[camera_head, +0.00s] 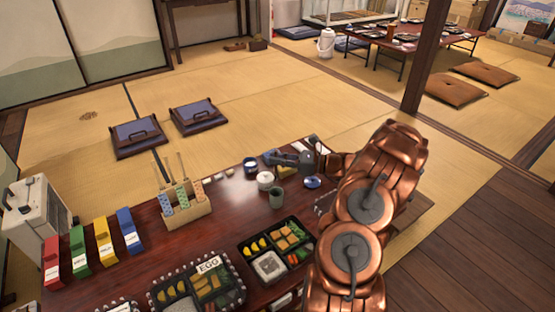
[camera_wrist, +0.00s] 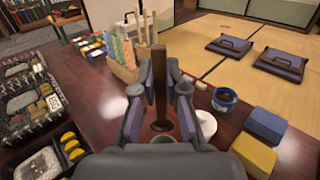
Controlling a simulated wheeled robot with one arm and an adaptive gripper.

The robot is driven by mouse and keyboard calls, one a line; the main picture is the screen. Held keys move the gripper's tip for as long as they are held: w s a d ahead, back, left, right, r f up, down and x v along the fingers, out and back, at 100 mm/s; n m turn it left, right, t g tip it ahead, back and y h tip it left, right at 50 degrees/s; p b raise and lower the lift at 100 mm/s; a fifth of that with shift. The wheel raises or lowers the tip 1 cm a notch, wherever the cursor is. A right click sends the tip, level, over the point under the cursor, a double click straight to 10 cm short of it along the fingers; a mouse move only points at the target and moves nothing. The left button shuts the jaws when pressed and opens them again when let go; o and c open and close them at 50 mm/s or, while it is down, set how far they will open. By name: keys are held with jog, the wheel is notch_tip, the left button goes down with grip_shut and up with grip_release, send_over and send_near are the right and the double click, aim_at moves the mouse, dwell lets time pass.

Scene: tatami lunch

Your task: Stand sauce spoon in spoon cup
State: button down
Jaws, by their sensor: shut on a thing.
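A brown wooden spoon (camera_wrist: 159,88) stands roughly upright between the fingers of my gripper (camera_wrist: 158,76) in the wrist view. My gripper is shut on it. A blue pot (camera_wrist: 224,98) holds brown sauce.
A white lidded pot (camera_head: 265,179) stands close beside the green cup. A small blue dish (camera_head: 312,182) lies to the right. Yellow (camera_wrist: 250,150) and blue (camera_wrist: 265,125) blocks are near my gripper. Bento trays (camera_head: 270,267) and a wooden holder (camera_head: 188,213) take up the table's front and left.

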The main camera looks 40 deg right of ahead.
jog(key=shift+f+b, duration=2)
jog(key=shift+f, duration=2.9)
jog(key=c, duration=1.1)
grip_release()
jog(key=shift+c, duration=0.2)
jog(key=v, duration=1.2)
